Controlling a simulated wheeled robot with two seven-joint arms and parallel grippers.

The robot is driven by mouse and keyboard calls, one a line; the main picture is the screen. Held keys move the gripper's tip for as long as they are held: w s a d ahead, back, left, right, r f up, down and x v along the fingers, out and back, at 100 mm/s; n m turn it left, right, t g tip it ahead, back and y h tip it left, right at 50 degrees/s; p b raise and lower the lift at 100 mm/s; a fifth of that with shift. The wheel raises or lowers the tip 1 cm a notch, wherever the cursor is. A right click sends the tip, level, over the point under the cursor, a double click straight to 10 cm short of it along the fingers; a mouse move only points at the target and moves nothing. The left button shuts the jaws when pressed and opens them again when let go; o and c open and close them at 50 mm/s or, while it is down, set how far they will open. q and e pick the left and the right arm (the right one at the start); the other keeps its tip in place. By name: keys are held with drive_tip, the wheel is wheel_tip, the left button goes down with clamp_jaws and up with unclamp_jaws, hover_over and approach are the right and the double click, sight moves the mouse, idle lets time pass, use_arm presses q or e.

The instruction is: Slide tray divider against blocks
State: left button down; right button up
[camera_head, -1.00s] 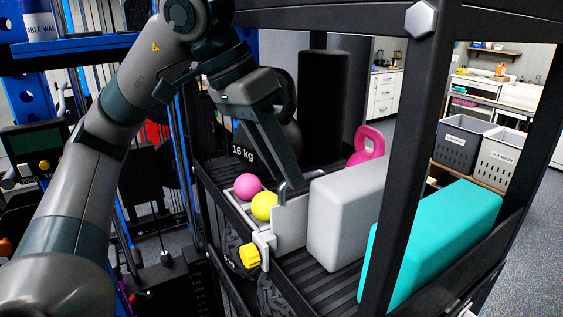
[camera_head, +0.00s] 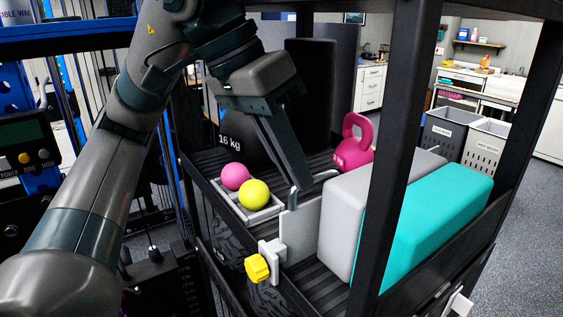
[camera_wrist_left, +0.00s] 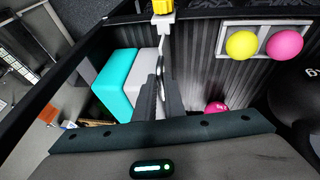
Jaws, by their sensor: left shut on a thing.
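The tray divider (camera_head: 300,232) is a pale grey upright plate with a yellow knob (camera_head: 257,267) at its front end and a small metal handle. My left gripper (camera_head: 300,187) is shut on the handle, partly hiding it. To the divider's right stand a light grey block (camera_head: 343,232) and a teal block (camera_head: 432,235), side by side. In the left wrist view the divider (camera_wrist_left: 164,45) is nearly edge-on, close beside the grey block (camera_wrist_left: 146,62); I cannot tell whether they touch. My right gripper is out of view.
A pink ball (camera_head: 235,176) and a yellow ball (camera_head: 254,194) sit in a small holder left of the divider. A pink kettlebell (camera_head: 355,148) and a black one (camera_head: 232,128) stand behind. A dark rack post (camera_head: 395,160) crosses before the blocks.

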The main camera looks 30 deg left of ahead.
use_arm(q)
drive_tip(key=c, duration=1.9)
unclamp_jaws()
drive_tip(key=shift+d, duration=0.1)
drive_tip(key=shift+c, duration=0.2)
drive_tip(key=shift+o, duration=0.5)
drive_tip(key=shift+s+d, duration=0.15)
drive_tip(key=shift+r, duration=0.1)
drive_tip(key=shift+s+a+r, duration=0.1)
drive_tip(key=shift+a+r, duration=0.15)
drive_tip(key=shift+r, duration=0.2)
drive_tip(key=s+a+r+b, duration=0.3)
drive_tip(key=s+a, duration=0.6)
drive_tip(key=a, duration=0.1)
drive_tip(key=shift+s+r, duration=0.2)
drive_tip(key=shift+r, duration=0.05)
